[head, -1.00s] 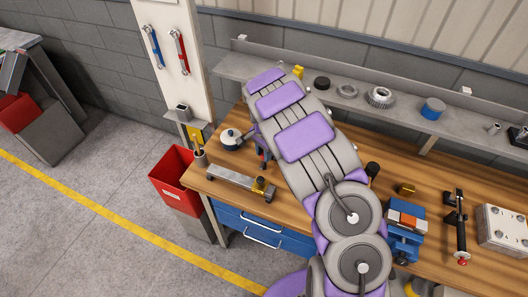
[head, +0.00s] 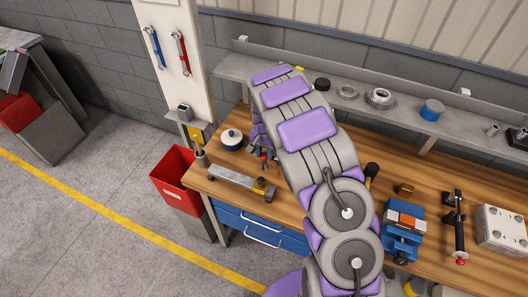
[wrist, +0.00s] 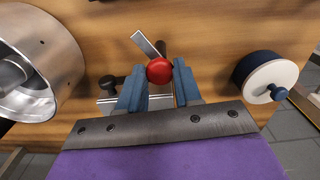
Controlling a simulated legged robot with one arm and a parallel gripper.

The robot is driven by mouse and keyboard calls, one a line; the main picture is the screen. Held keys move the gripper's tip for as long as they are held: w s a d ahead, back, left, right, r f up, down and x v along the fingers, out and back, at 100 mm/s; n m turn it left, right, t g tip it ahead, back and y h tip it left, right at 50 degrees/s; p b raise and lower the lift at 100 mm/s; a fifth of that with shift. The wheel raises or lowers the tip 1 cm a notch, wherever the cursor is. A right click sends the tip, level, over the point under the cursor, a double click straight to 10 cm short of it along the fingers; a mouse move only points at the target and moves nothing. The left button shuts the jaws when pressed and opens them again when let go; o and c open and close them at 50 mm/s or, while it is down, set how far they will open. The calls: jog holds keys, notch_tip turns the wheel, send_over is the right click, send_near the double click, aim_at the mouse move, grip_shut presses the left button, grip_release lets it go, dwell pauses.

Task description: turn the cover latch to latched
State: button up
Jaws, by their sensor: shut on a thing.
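In the wrist view a round red knob (wrist: 159,70) sits between the two blue fingers of my gripper (wrist: 158,86). My gripper is shut on this knob, which appears to belong to the cover latch. A flat metal lever (wrist: 147,44) sticks out up and left behind it, and a grey metal plate (wrist: 108,103) shows partly behind the fingers. In the head view my gripper (head: 264,159) is small, low over the left part of the bench, and mostly hidden by my arm. The latch's exact angle cannot be told.
A hollow metal cylinder (wrist: 40,62) is at left there. A metal bar fixture (head: 232,180) lies in front, near the bench edge.

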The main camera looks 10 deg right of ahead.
jog(key=n, duration=0.4)
jog(key=shift+w+r+n+p, duration=0.15)
jog(key=shift+w+n+p, duration=0.1)
jog(key=shift+n+p, duration=0.05)
jog(key=n, duration=0.4)
jog(key=shift+n, duration=0.3)
jog(key=n, duration=0.4)
jog(key=shift+s+n+p, duration=0.1)
jog(key=shift+n+p, duration=0.2)
jog(key=shift+p, duration=0.05)
jog(key=shift+n, duration=1.9)
jog(key=shift+f, duration=0.2)
jog(key=shift+s, duration=0.1)
jog(key=o, duration=1)
jog(key=shift+o, duration=0.2)
jog(key=shift+r, duration=0.1)
